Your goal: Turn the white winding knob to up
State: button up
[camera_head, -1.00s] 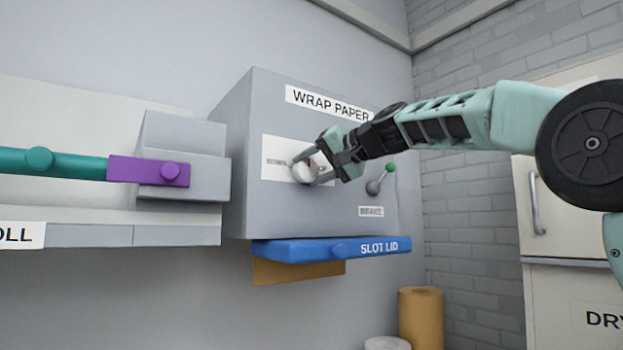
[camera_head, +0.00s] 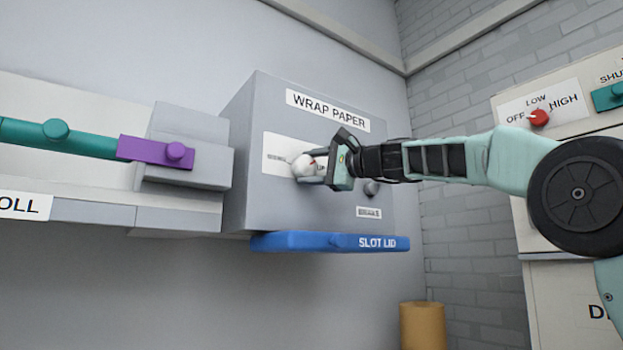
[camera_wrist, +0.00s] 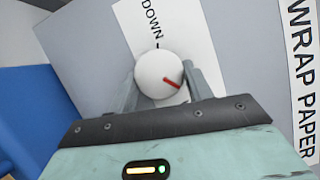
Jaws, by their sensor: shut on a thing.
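The white winding knob (camera_head: 303,166) is on the white label plate (camera_head: 276,160) on the front of the grey WRAP PAPER box. My gripper (camera_head: 314,167) is shut on the knob, one finger on each side; the knob also shows in the wrist view (camera_wrist: 155,68). The knob's red pointer (camera_wrist: 173,82) points to the lower right there, away from the word DOWN (camera_wrist: 152,20) and its tick. In the head view the red mark is at the knob's upper right. The plate's far end, opposite DOWN, is hidden behind my gripper.
The brake lever's base (camera_head: 372,188) is just right of my gripper; its tip is hidden. The blue slot lid (camera_head: 290,242) juts out below the box. A purple latch (camera_head: 145,149) on a teal bar is at left. A cabinet with a red knob (camera_head: 539,117) is at right.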

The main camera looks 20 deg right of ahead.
jog(key=shift+f+m+t+b, duration=0.15)
jog(key=shift+m+t+b, duration=0.3)
jog(key=shift+m+b, duration=0.55)
jog(key=shift+f+m+t+b, duration=0.1)
jog(key=shift+m+t+b, duration=0.45)
jog(key=shift+m, duration=0.85)
jog(key=o, duration=1)
jog(key=b+v, duration=0.9)
jog(key=v, duration=0.8)
jog(key=shift+s+d, duration=0.1)
jog(key=shift+s, duration=0.1)
jog(key=shift+f, duration=0.1)
